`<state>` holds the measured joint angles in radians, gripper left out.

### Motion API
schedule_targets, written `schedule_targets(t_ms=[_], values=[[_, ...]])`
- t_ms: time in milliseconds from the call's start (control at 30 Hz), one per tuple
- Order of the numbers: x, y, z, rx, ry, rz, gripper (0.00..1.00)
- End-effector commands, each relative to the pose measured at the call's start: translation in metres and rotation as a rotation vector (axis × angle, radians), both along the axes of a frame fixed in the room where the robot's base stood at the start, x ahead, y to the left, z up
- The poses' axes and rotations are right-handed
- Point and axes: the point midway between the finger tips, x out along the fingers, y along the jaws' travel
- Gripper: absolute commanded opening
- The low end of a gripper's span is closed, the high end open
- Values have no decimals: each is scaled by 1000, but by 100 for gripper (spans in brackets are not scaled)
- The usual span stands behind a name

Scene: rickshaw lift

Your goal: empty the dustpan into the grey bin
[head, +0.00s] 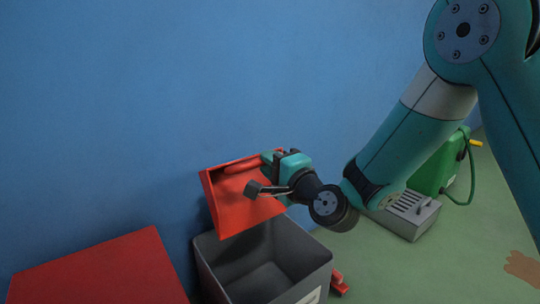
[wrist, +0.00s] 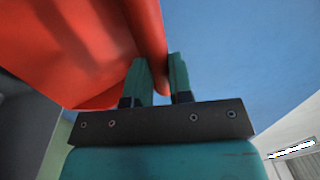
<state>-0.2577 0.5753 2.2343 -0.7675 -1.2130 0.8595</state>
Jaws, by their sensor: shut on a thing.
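The red dustpan (head: 232,212) hangs steeply tilted over the back left part of the grey bin (head: 315,262), its lower edge near the bin's opening. My gripper (head: 274,166) is shut on the dustpan near its upper right side. In the wrist view, the fingers of my gripper (wrist: 161,75) close around a red, narrow part of the dustpan (wrist: 75,45), which fills the upper left. The visible part of the bin's inside looks bare; its back left is hidden by the dustpan. I see no debris on the dustpan's visible face.
A red box or lid (head: 100,272) stands left of the bin. A small red piece (head: 340,283) lies at the bin's right. A green machine with a hose (head: 432,170) and a grey slotted box (head: 410,217) stand right. A brown patch (head: 522,267) marks the floor. The blue wall is close behind.

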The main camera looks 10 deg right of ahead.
Motion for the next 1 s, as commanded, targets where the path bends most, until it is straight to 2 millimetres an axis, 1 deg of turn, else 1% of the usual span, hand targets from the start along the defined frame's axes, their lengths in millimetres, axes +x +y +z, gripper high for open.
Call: schedule_targets(t_ms=[33,1000], values=[[0,0,5,-2,6,0,0],[0,0,11,-63,116,0,0]])
